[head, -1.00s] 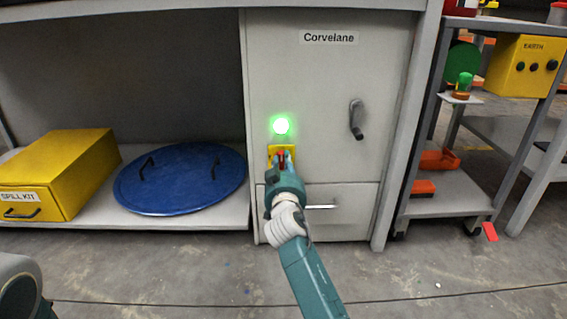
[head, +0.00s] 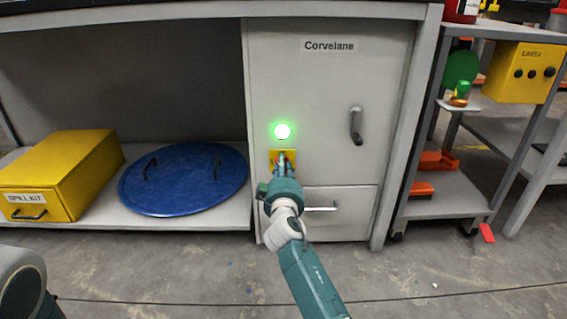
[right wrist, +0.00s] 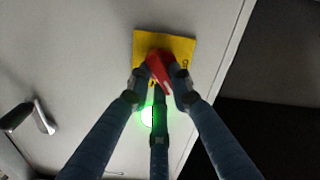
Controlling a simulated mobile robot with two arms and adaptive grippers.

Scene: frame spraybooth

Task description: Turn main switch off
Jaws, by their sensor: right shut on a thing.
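The main switch is a red handle (right wrist: 158,70) on a yellow square plate (head: 273,158) on the front of the grey cabinet. The plate also shows in the right wrist view (right wrist: 184,47), with partly hidden lettering. My right gripper (head: 282,165) is shut on the red handle, and its fingers flank the handle in the right wrist view (right wrist: 159,83). In that view the handle sits slanted across the plate. The fingers hide much of the handle in the head view. A green lamp (head: 282,131) glows above the plate. My left gripper is out of view.
The cabinet (head: 315,95) also has a grey lever handle (head: 356,126) and a drawer with a bar handle (head: 321,209). A yellow spill kit box (head: 65,172) and a blue round lid (head: 183,180) lie on the shelf at left. A cart (head: 445,206) stands at right.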

